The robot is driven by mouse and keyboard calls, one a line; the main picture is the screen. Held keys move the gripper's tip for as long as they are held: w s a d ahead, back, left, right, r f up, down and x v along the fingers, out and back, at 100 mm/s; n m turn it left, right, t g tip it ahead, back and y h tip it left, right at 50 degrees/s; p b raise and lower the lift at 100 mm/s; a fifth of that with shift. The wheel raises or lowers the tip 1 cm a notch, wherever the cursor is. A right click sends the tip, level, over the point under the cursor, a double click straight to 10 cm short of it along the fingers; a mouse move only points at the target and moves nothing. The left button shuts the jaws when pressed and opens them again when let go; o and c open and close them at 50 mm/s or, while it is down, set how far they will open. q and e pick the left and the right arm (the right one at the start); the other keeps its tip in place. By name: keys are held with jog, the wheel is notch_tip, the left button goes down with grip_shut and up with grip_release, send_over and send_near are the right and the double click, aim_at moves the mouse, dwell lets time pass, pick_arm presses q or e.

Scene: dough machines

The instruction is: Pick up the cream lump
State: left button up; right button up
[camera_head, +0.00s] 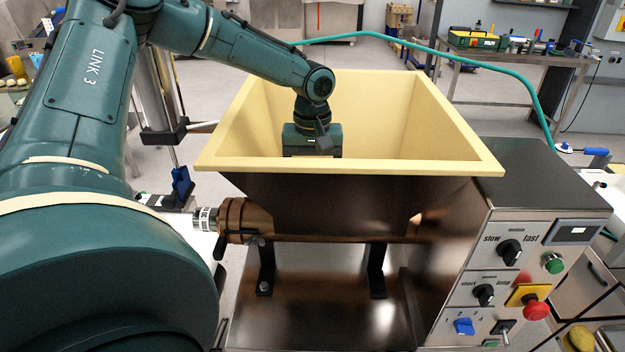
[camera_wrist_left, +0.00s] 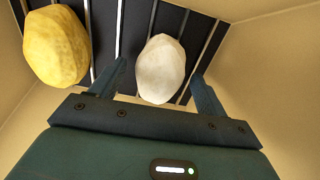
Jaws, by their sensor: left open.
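The cream lump (camera_wrist_left: 161,69) is a pale, rounded piece at the bottom of the hopper (camera_head: 458,141), seen in the left wrist view. My left gripper (camera_wrist_left: 160,88) is open, with one finger on each side of the cream lump in that view. Whether the fingers touch it cannot be told. In the head view my left gripper (camera_head: 312,150) reaches down inside the cream-walled hopper, and its fingers and the lump are hidden by the front rim. My right gripper is not in view.
A yellow lump (camera_wrist_left: 56,46) lies left of the cream lump, beside the left finger, on dark slats (camera_wrist_left: 138,22). The hopper walls surround the gripper. A control panel (camera_head: 520,275) with knobs and a red button is at the right. A teal hose (camera_head: 460,56) arches behind the hopper.

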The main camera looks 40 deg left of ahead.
pick_arm(q)
jog(key=shift+c, duration=0.4)
jog(key=c, duration=1.1)
jog(key=shift+r, duration=0.1)
